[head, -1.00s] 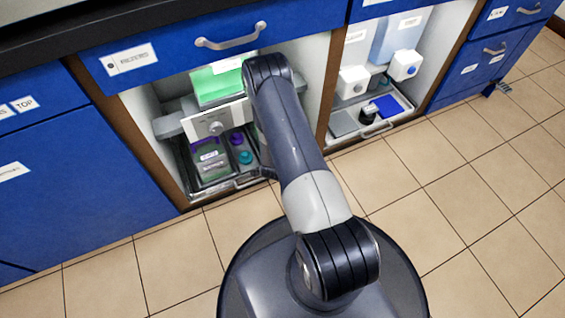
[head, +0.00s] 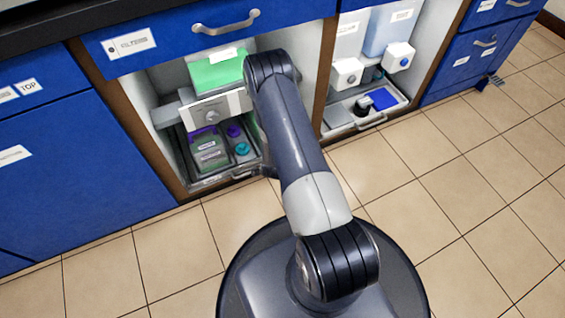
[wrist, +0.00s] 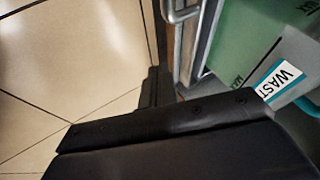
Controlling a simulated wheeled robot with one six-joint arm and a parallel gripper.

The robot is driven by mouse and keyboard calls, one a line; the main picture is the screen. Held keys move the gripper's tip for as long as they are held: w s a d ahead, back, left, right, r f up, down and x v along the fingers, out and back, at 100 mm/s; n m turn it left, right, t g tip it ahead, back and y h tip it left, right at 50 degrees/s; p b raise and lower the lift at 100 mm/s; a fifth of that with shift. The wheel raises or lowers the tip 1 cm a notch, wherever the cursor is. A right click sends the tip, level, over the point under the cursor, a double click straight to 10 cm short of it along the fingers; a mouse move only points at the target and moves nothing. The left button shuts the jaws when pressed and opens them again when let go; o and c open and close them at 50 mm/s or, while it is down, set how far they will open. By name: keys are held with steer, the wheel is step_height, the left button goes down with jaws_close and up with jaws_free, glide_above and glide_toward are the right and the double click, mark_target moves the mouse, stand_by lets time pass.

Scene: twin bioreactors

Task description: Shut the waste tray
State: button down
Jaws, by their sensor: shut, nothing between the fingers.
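The waste tray (head: 222,182) sits low in the left open bay, with a handle along its front. It holds a green container with a white label (head: 208,154) and bottles with purple and teal caps. In the wrist view the tray handle (wrist: 182,14) and the container's partly cut-off "WAST" label (wrist: 280,82) show. My gripper (wrist: 158,88) is shut and empty, its tips just beside the tray front, on the floor side. I cannot tell if it touches. In the head view my arm mostly hides it. How far the tray stands out is unclear.
A pump unit (head: 212,112) and a green container (head: 217,72) are above the tray. Blue drawers and doors (head: 60,165) flank the bays. The tiled floor (head: 480,220) in front is clear.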

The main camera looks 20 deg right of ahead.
steer(key=p+v, duration=0.3)
steer(key=v, duration=0.6)
steer(key=shift+w, duration=0.15)
